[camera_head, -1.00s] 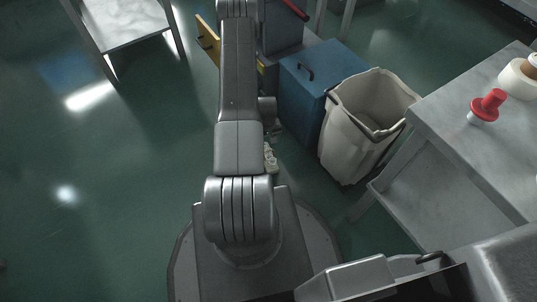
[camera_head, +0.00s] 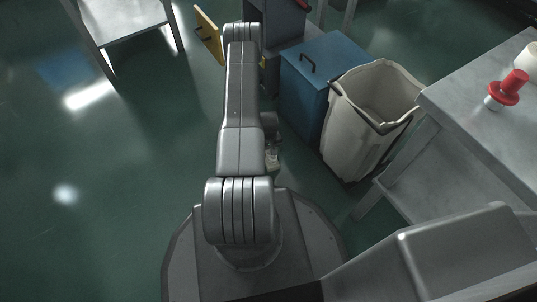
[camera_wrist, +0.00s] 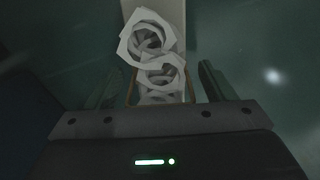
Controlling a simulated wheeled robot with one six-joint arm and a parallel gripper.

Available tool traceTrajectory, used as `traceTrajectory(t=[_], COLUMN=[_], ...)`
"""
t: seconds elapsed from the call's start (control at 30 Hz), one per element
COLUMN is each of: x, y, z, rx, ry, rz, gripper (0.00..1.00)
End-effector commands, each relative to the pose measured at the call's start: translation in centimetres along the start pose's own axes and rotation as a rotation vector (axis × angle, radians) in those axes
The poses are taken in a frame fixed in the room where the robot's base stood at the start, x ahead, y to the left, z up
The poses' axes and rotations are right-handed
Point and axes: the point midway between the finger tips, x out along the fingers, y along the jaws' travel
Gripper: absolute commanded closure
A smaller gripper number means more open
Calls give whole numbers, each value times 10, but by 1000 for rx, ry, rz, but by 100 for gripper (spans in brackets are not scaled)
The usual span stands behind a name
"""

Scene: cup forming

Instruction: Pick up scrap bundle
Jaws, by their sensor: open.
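The scrap bundle (camera_wrist: 154,45) shows in the wrist view as pale grey curled strips, wound in rings stacked one behind another. My gripper (camera_wrist: 157,80) is open, with one dark finger on each side of the near part of the bundle. The fingers look apart from the strips. The near end of the bundle is partly hidden by the gripper body. A pale flat strip of surface shows behind the bundle. In the head view my arm hides most of the area around the gripper, and I cannot make out the bundle clearly there.
A blue box (camera_head: 308,95) with a handle and a cream bag-lined bin (camera_head: 360,135) stand right of my arm. A grey table (camera_head: 480,125) with a red-and-white spool (camera_head: 508,88) is at the right. A yellow panel (camera_head: 207,38) stands behind.

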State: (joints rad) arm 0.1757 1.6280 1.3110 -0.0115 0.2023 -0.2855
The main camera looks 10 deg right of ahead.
Motion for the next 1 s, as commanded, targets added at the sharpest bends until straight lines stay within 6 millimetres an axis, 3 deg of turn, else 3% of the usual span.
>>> traceTrajectory(t=[0.2,0.5,0.77,1.0], x=[2,1,-4,-48], y=[0,0,0,1], z=[0,-1,-1,-2], rx=[0,-1,-1,-1], ry=[1,1,2,4], rz=[1,1,1,1], gripper=[24,76,76,76])
